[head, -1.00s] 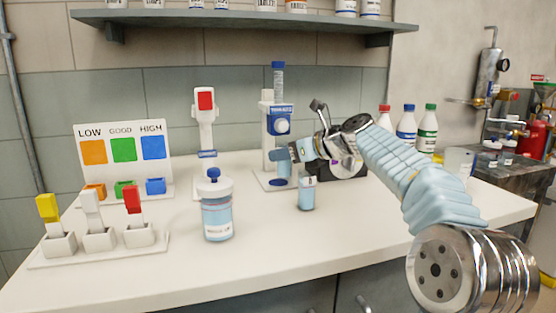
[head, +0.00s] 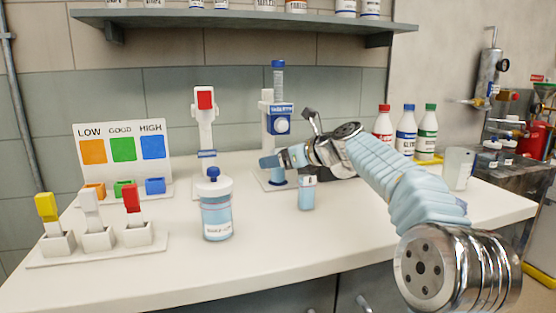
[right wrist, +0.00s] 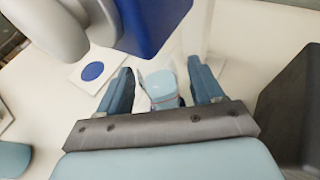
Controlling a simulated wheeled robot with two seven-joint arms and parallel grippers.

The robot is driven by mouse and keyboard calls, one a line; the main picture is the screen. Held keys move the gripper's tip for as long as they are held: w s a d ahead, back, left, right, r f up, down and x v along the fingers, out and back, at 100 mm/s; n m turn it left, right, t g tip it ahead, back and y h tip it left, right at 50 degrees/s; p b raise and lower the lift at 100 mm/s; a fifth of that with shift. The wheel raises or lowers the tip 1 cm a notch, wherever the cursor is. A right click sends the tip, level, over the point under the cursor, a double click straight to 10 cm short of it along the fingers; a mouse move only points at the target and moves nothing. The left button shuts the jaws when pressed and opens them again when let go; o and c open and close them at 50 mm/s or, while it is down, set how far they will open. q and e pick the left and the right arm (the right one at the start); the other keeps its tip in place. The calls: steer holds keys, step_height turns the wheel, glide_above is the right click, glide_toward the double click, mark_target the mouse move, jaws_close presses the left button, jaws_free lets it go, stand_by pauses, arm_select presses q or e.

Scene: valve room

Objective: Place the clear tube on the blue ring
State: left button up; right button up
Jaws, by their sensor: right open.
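A small clear tube with pale blue liquid (head: 306,194) stands upright on the counter, in front of and right of the white stand with the blue panel (head: 280,121). The blue ring (right wrist: 93,71) shows as a blue round mark on the stand's white base in the right wrist view, with nothing on it. My right gripper (head: 270,160) is open beside the stand, low over the counter. In the right wrist view, a pale blue-topped piece (right wrist: 160,88) shows between the spread fingers (right wrist: 160,85), apart from both; I cannot tell whether it is a tube. My left gripper is out of view.
A capped jar (head: 216,215) stands front left of the stand. A rack with coloured strips (head: 98,247) and a colour chart (head: 123,150) are at the left. Several capped bottles (head: 406,132) and a clear beaker (head: 458,168) stand at the right.

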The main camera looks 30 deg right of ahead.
steer(key=v, duration=1.2)
stand_by(1.5)
